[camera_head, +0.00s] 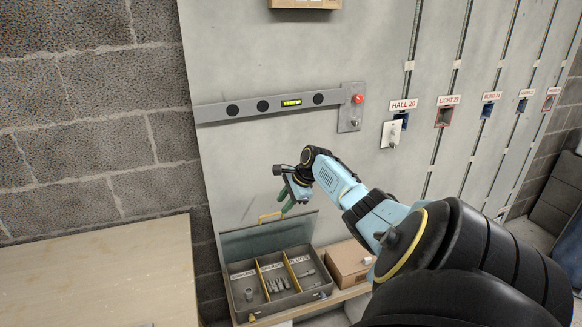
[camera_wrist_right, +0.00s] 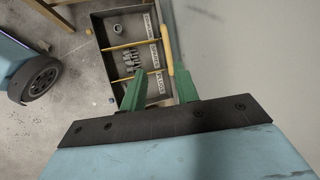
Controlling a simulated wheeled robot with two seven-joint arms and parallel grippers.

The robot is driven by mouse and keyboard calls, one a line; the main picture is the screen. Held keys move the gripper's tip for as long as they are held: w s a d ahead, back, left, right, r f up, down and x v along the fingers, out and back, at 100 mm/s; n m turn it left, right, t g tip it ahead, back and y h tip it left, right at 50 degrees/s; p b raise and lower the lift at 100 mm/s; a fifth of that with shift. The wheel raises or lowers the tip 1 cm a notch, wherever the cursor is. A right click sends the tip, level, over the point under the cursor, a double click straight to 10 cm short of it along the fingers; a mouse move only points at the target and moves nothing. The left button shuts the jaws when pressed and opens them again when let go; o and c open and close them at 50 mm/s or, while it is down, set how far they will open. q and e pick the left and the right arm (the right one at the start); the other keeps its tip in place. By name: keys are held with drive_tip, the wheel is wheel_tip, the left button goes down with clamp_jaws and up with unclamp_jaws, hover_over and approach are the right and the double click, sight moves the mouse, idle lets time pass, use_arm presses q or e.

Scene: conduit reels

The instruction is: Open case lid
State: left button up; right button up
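The case (camera_head: 236,299) stands on a low bench beneath the wall panel. Its grey-green lid (camera_head: 255,239) stands raised at the back, leaving the compartments exposed. A yellow handle (camera_head: 268,216) is at the lid's top edge. My right gripper (camera_head: 287,203) hangs just above and right of the handle, green fingers pointing down. In the right wrist view its two fingers (camera_wrist_right: 160,87) are apart with nothing held between them. The yellow handle (camera_wrist_right: 167,45) shows beyond the tips there, nearer the right finger; contact cannot be told. My left gripper is out of view.
The case (camera_wrist_right: 110,20) has labelled compartments with small metal fittings and yellow dividers. A cardboard box (camera_head: 347,262) stands right of it. A wooden table (camera_head: 100,275) is at left. A level (camera_head: 270,105) and labelled switch boxes are on the wall panel (camera_head: 230,60).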

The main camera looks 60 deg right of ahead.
drive_tip(key=v, duration=0.4)
drive_tip(key=shift+p, duration=0.4)
drive_tip(key=s+a+f+n+g+h, duration=0.15)
drive_tip(key=s+a+f+n, duration=0.35)
drive_tip(key=f, duration=0.7)
drive_tip(key=s+a+f+n+g+b, duration=0.1)
drive_tip(key=s+a+f+n+g, duration=0.15)
drive_tip(key=s+a+f, duration=0.65)
drive_tip(key=s+a+f+n+g+h, duration=0.1)
drive_tip(key=s+a+f+n, duration=0.3)
drive_tip(key=f, duration=1.1)
drive_tip(key=s+a+f+n, duration=0.4)
drive_tip(key=s+a+n, duration=0.1)
drive_tip(key=a, duration=0.3)
drive_tip(key=s+a+f+n+y+b, duration=0.1)
drive_tip(key=s+a+f+n, duration=0.3)
drive_tip(key=s+a+n, duration=0.2)
drive_tip(key=s+a+f+n, duration=0.4)
drive_tip(key=s+a, duration=0.4)
drive_tip(key=a, duration=0.4)
drive_tip(key=shift+s+f+n, duration=0.2)
drive_tip(key=shift+f+n, duration=0.05)
drive_tip(key=shift+n, duration=0.5)
